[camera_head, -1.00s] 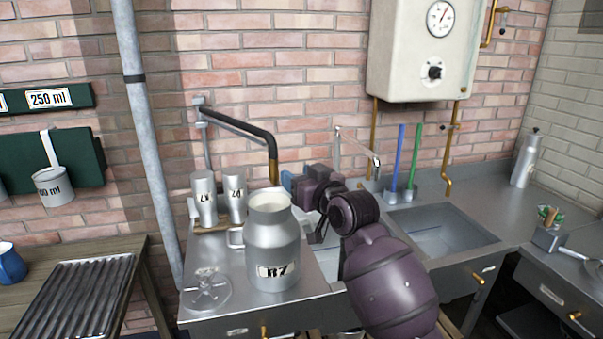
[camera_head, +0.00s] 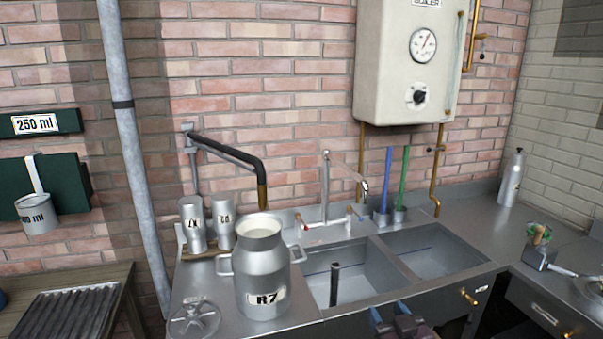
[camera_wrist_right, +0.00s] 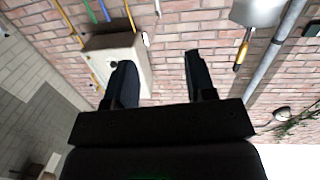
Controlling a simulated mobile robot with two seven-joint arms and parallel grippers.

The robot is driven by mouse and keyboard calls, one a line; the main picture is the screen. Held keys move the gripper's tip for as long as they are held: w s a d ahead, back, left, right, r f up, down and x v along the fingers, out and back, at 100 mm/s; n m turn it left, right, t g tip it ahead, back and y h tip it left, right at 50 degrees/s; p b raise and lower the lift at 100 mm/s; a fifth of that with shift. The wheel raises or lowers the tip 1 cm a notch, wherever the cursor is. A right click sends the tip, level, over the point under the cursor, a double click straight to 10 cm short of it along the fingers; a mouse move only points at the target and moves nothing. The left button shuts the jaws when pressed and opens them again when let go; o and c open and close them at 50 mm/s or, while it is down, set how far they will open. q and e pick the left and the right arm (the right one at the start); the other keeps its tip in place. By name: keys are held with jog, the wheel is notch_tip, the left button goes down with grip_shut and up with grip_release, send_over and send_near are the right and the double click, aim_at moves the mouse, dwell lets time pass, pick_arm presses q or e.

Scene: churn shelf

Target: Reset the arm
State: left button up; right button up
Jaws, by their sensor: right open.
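My right gripper (camera_head: 391,313) shows only at the bottom edge of the head view, low in front of the sink cabinet. Its two dark fingers (camera_wrist_right: 160,82) stand apart in the right wrist view, with nothing between them. Most of my right arm is out of the head view. The grey milk can labelled R7 (camera_head: 262,275) stands upright on the metal counter, left of the sink and apart from the gripper. My left gripper is not in view.
The double sink (camera_head: 357,276) is clear of my arm; a dark upright pipe (camera_head: 334,285) stands in its left basin. Two small cans (camera_head: 192,225) stand behind the milk can. A lid (camera_head: 194,320) lies at the counter's front left. A boiler (camera_head: 405,65) hangs above.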

jog(key=s+d+f+g+h, duration=0.1)
jog(key=s+d+f, duration=0.2)
jog(key=s+f, duration=0.3)
jog(key=s+d+f+m+g+h, duration=0.1)
jog(key=s+d+f+g, duration=0.1)
jog(key=s+d+f, duration=0.2)
jog(key=s+d+f+g+h, duration=0.1)
jog(key=s+d+f+g, duration=0.1)
jog(key=s+f, duration=0.8)
jog(key=s+d, duration=0.1)
jog(key=s, duration=0.3)
jog(key=shift+s+d+m+h, duration=0.15)
jog(key=shift+s+m+h, duration=0.05)
jog(key=shift+m+h, duration=0.1)
